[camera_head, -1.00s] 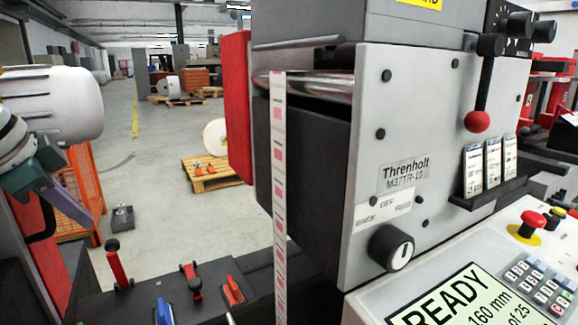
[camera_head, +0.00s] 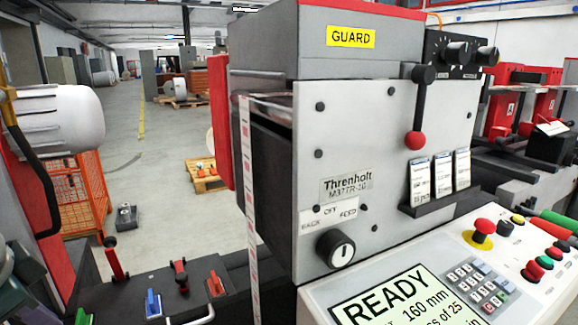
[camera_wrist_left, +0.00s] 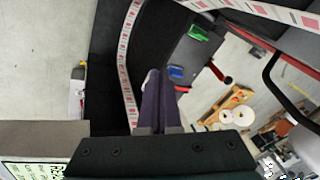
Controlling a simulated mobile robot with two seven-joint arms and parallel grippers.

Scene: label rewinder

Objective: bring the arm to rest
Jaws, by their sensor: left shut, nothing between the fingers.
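My left gripper (camera_wrist_left: 158,82) shows in the left wrist view with its two dark purple fingers together and nothing between them. A printed label strip (camera_wrist_left: 128,62) curves past just to the left of the fingers; whether they touch it is unclear. In the head view only a small part of my left arm shows at the lower left edge. The strip (camera_head: 248,190) hangs down the left side of the grey label rewinder (camera_head: 380,130). My right arm and gripper are not in view.
The control panel (camera_head: 470,270) with a READY screen (camera_head: 405,300) is at the lower right. Red, blue and orange handles (camera_head: 153,303) stand on the dark bench. An orange cage (camera_head: 82,200) and a pallet (camera_head: 205,178) are on the floor behind. Open floor lies beyond.

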